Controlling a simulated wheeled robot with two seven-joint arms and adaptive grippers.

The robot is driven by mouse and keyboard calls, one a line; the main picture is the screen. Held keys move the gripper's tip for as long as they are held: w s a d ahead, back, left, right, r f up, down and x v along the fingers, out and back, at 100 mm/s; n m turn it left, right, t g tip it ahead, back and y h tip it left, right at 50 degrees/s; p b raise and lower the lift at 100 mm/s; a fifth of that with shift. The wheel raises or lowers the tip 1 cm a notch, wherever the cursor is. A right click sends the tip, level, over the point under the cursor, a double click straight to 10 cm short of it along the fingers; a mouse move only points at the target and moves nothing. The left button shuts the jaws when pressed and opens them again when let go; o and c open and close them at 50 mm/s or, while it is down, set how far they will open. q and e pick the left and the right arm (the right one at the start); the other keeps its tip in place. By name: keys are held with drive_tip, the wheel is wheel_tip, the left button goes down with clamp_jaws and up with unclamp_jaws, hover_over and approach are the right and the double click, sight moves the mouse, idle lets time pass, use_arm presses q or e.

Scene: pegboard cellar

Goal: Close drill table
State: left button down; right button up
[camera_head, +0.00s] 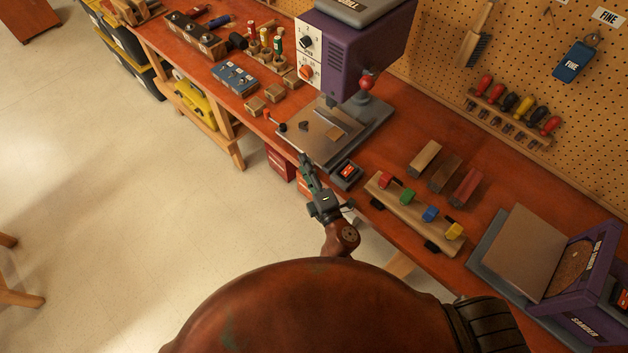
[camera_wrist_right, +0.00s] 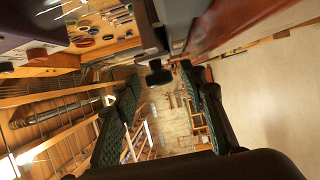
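The purple drill press (camera_head: 350,55) stands on the workbench. A red knob and a black-tipped handle (camera_head: 282,127) stick out at the table's left edge. My right gripper (camera_head: 305,160) is at the table's front edge, close to it; contact cannot be told. In the right wrist view its two fingers (camera_wrist_right: 163,80) are apart, with a small black knob (camera_wrist_right: 158,76) showing between or beyond their tips. My left gripper is not in view.
A small black switch box (camera_head: 346,173) sits right of my gripper. A wooden holder with coloured blocks (camera_head: 410,218) and a purple sander (camera_head: 585,270) are further right. Small wooden blocks (camera_head: 273,92) and a blue box (camera_head: 235,78) lie left. The floor in front is open.

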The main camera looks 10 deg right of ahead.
drive_tip(key=v, duration=1)
drive_tip(key=shift+s, duration=0.2)
drive_tip(key=shift+c, duration=0.2)
